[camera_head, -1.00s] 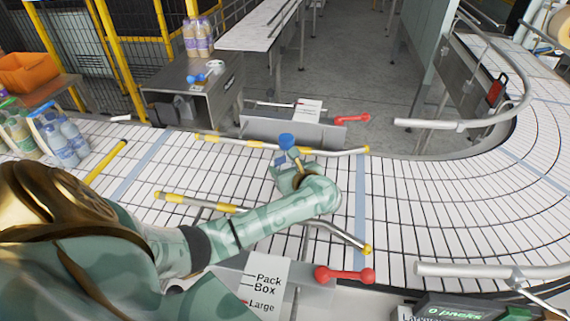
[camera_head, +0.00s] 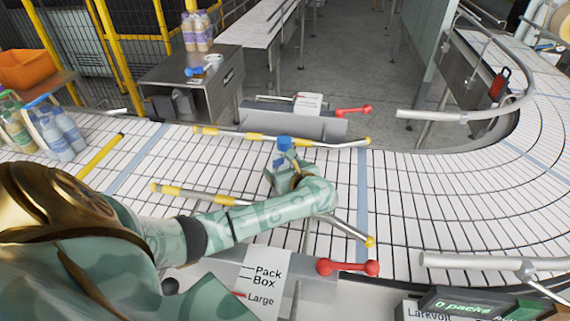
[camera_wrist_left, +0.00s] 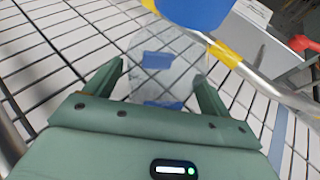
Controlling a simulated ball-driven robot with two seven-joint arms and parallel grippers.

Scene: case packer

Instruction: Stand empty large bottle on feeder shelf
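A clear, empty-looking bottle with a blue cap (camera_head: 284,143) is over the white conveyor, near the far guide rail. In the left wrist view its see-through body (camera_wrist_left: 160,68) sits between the fingers of my left gripper (camera_wrist_left: 160,85), one on each side and seemingly touching it. My left gripper also shows in the head view (camera_head: 283,168), mostly behind my own wrist. The bottle's base is hidden, so I cannot tell if it touches the belt. No surface is labelled as the feeder shelf. My right gripper is not in view.
Yellow-banded guide rails (camera_head: 270,139) flank the conveyor (camera_head: 420,205). Filled bottles (camera_head: 62,138) stand at the left. A grey cabinet (camera_head: 205,82) at the back carries bottles (camera_head: 196,32). Red levers (camera_head: 347,267) and a Pack Box sign (camera_head: 262,280) are in front.

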